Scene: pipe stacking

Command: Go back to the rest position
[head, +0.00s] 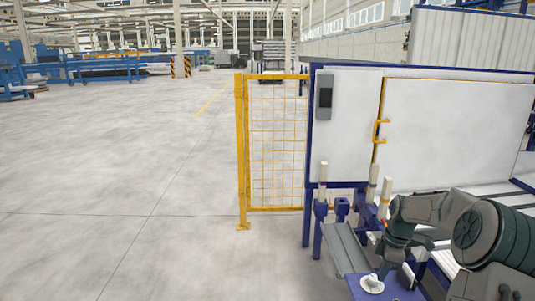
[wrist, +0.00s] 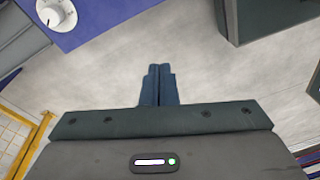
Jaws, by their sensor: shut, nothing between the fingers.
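My gripper (wrist: 158,70) points out over bare grey floor in the wrist view. Its two blue-grey fingers are together with nothing between them. In the head view my dark green arm reaches in from the lower right, and the gripper's fingertips are not clear there. No pipe is held.
A blue stand (head: 387,289) with a white round fitting (head: 371,284) is at the lower right, close to my arm; the fitting (wrist: 57,12) also shows in the wrist view. White-panelled machine (head: 440,135) and yellow mesh fence (head: 277,150) stand behind. Open floor (head: 130,170) lies left.

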